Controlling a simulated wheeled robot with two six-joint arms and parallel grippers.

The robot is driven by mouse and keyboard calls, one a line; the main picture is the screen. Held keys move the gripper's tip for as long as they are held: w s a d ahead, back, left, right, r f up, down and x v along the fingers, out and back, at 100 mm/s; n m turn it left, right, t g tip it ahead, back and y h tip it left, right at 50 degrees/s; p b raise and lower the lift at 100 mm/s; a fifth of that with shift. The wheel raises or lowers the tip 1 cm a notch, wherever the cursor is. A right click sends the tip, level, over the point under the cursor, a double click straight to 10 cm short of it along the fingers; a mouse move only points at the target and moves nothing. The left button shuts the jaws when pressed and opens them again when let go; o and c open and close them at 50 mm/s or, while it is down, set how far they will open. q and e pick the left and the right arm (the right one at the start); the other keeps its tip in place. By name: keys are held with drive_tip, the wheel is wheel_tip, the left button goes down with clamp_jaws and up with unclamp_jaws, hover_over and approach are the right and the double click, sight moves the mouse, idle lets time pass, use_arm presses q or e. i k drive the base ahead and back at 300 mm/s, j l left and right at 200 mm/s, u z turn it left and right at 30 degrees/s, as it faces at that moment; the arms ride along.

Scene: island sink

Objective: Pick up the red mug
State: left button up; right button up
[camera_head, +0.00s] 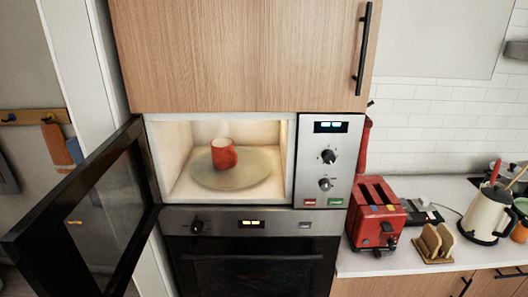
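The red mug (223,154) stands upright on the round glass turntable plate (230,181) inside the lit microwave (184,140). It sits a little left of the middle of the cavity, and its opening faces up. The microwave door (88,213) is swung wide open to the left, so the front of the cavity is clear. Neither of my grippers is in the head view, so I cannot see their state.
The open door's dark frame juts out at the lower left. An oven (250,262) is below the microwave. A red toaster (377,212), a wooden rack (435,242) and a cream kettle (487,215) stand on the right counter. A wooden cabinet (235,55) is above.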

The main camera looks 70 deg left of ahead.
sight(226, 157)
drive_tip(key=i+l+u, duration=0.25)
drive_tip(key=i, duration=0.2)
drive_tip(key=j+u, duration=0.1)
drive_tip(key=u, duration=1.8)
